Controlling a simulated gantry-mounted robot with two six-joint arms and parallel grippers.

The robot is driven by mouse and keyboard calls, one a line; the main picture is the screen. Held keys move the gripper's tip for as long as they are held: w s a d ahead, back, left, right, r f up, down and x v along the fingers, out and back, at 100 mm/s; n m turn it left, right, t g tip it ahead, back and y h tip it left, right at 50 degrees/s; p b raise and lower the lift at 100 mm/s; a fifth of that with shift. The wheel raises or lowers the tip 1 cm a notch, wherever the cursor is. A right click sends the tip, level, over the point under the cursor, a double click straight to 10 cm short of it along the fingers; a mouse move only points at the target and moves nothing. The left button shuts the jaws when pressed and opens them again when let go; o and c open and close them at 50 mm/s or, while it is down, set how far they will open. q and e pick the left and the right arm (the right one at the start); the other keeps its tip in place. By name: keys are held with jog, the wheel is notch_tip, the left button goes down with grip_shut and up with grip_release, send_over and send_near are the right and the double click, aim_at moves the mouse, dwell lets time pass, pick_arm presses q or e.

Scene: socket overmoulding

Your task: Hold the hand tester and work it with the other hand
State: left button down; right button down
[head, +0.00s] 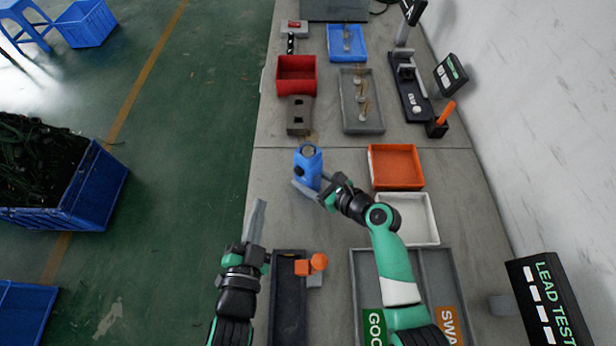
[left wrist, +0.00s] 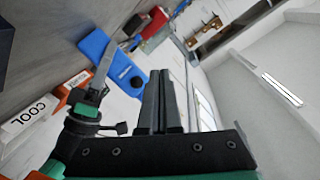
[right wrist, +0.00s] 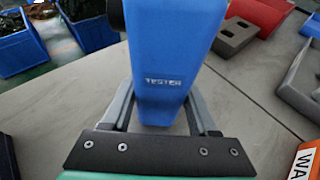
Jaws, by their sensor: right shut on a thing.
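The blue hand tester (head: 308,163) is held upright, tilted a little, above the grey table.
An orange tray (head: 396,167) and a white tray (head: 412,218) lie right of the tester. A red bin (head: 296,75), a grey block (head: 300,115) and a grey tray (head: 361,102) stand farther back. A dark tray (head: 288,304) with an orange-knobbed part lies in front.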

aim_at(293, 164)
pick_arm(q)
jog(key=w+d, duration=0.6)
jog(key=shift+w+r, duration=0.15)
jog(key=shift+w, duration=0.15)
jog(key=shift+d, duration=0.15)
dwell(1.9)
jog(key=shift+w+d, duration=0.3)
jog(key=shift+s+a, duration=0.1)
jog(key=shift+a, duration=0.05)
jog(key=shift+s+a, duration=0.2)
dwell(0.3)
jog(key=s+a, duration=0.4)
jog(key=shift+s, duration=0.25)
